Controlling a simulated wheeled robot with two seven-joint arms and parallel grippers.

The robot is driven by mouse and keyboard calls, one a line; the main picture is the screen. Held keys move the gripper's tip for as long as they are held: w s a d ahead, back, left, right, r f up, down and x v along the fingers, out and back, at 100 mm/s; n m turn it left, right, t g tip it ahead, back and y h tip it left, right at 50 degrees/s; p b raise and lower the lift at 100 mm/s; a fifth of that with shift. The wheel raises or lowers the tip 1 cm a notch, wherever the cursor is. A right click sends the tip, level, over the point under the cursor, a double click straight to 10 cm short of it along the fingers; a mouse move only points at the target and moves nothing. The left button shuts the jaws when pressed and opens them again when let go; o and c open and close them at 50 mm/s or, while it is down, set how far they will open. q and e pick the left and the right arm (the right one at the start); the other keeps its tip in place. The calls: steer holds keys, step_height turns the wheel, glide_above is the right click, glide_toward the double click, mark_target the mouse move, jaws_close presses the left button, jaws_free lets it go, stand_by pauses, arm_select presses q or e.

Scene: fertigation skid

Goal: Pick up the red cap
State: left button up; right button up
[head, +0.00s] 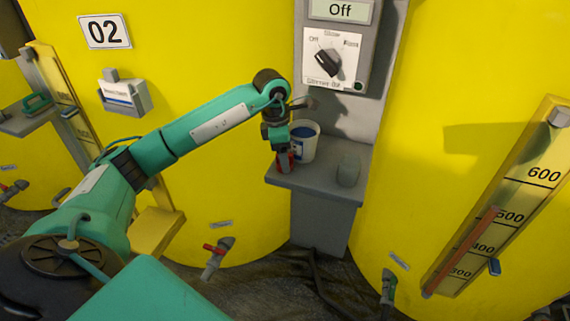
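The red cap (291,159) is at the left end of the small grey shelf (315,185), mostly hidden by my gripper. My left gripper (283,162) reaches in from the left and points down at the cap, with a finger in front of it. I cannot tell whether the fingers are closed on the cap or only beside it. My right gripper is not in view.
A white cup with blue inside (303,143) stands right beside my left gripper. A grey block (348,170) stands at the shelf's right end. A control panel with a black knob (328,62) is above. Large yellow tanks (220,205) flank the shelf.

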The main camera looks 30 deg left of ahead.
arm_select(q)
steer(key=shift+f, duration=0.45)
steer(key=c, duration=1.1)
steer(key=shift+o, duration=0.2)
steer(key=shift+r, duration=0.15)
